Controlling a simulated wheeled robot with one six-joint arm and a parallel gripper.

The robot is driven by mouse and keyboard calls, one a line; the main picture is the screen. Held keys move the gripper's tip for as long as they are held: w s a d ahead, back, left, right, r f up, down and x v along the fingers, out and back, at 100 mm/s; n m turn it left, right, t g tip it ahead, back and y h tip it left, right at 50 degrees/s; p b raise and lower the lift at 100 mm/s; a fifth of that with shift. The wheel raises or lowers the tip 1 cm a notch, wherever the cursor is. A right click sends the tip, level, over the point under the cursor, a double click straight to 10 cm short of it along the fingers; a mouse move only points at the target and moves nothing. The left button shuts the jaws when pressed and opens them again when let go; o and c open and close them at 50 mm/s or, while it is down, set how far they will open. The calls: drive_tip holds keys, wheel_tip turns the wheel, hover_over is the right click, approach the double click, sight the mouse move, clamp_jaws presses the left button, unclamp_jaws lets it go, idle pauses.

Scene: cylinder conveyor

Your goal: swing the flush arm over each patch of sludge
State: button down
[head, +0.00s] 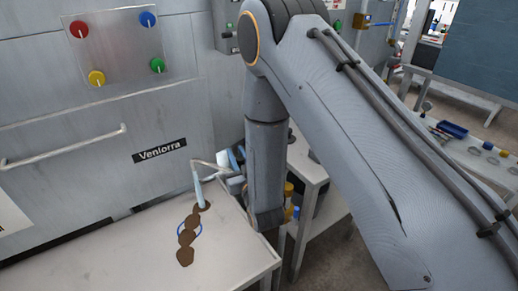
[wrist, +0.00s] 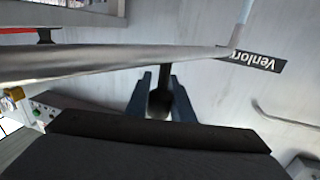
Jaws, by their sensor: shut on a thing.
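The flush arm (head: 207,164) is a thin grey tube above the pale table in the head view. A light blue stream (head: 198,188) drops from its end onto the far end of the sludge. Several brown sludge patches (head: 186,257) run in a line toward the front; a blue ring (head: 201,230) lies around the middle ones. In the wrist view the flush arm (wrist: 110,62) crosses the picture, with the stream (wrist: 243,12) at upper right. My gripper (wrist: 160,90) is shut on a dark handle (wrist: 159,104) below the tube. My arm hides much of it in the head view.
The pale table (head: 90,263) is otherwise bare. A side shelf (head: 307,165) stands right of the table.

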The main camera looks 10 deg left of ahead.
drive_tip(key=shift+s+a, duration=0.1)
drive_tip(key=shift+s, duration=0.15)
drive_tip(key=c, duration=1.5)
unclamp_jaws()
drive_tip(key=shift+c, duration=0.2)
drive_tip(key=b+v, duration=0.1)
drive_tip(key=v, duration=0.6)
drive_tip(key=shift+s+d, duration=0.3)
drive_tip(key=shift+f, duration=0.1)
